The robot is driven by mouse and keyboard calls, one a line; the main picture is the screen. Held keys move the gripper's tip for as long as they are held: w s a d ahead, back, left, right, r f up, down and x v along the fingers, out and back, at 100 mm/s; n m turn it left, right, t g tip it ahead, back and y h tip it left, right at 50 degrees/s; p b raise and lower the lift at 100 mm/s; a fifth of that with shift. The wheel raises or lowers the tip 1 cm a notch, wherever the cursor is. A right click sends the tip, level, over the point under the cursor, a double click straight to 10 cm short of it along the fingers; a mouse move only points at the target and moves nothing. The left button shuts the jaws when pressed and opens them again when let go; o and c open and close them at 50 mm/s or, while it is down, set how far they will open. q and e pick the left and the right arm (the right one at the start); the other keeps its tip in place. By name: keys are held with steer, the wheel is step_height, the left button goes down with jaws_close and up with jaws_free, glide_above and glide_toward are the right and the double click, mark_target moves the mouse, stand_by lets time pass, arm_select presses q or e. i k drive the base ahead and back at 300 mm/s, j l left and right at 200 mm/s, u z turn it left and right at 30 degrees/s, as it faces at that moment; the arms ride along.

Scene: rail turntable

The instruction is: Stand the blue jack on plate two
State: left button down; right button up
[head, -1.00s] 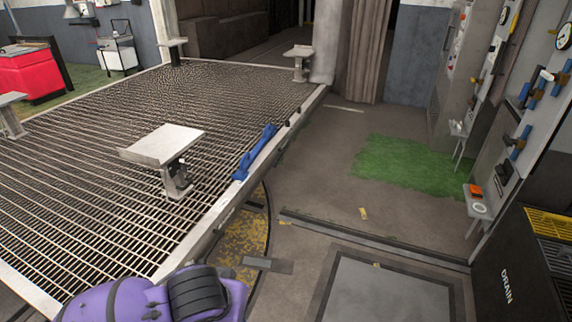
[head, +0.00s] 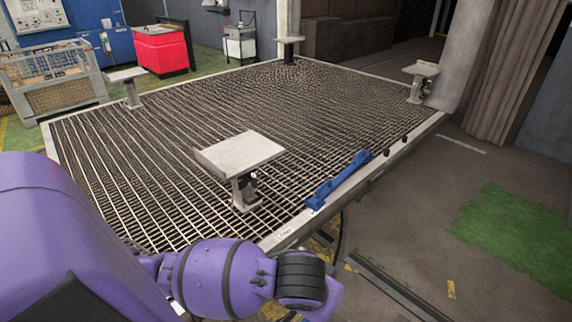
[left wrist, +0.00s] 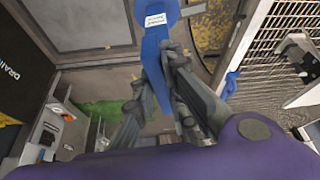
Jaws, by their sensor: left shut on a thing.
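In the left wrist view my left gripper (left wrist: 153,92) is shut on a long blue body with a white label, which I take to be the blue jack (left wrist: 154,52). The fingers hide part of it, and it hangs over the floor beside the grating. In the head view my purple left arm crosses the bottom left, and its gripper and the jack are out of frame. Several pedestals with square plates stand on the turntable grating: a near plate (head: 239,150), a left plate (head: 126,74), a right plate (head: 421,68) and a far plate (head: 288,40). No plate number is readable.
A blue bar (head: 338,179) lies along the right edge of the turntable (head: 404,146). A wire crate (head: 54,81) and red cabinet (head: 161,50) stand behind the left side. Grating around the near plate is clear. A drain unit (left wrist: 14,74) shows in the wrist view.

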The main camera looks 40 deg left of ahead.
mark_target(248, 156)
steer(key=i+l+u, duration=0.15)
steer(key=i+u, duration=0.15)
steer(key=i, duration=0.7)
steer(key=i+u, duration=0.7)
steer(key=i, duration=0.15)
steer(key=i+u, duration=0.3)
steer(key=i, duration=0.25)
steer(key=i+l+u, duration=0.1)
steer(key=i+u, duration=0.25)
steer(key=i, duration=0.2)
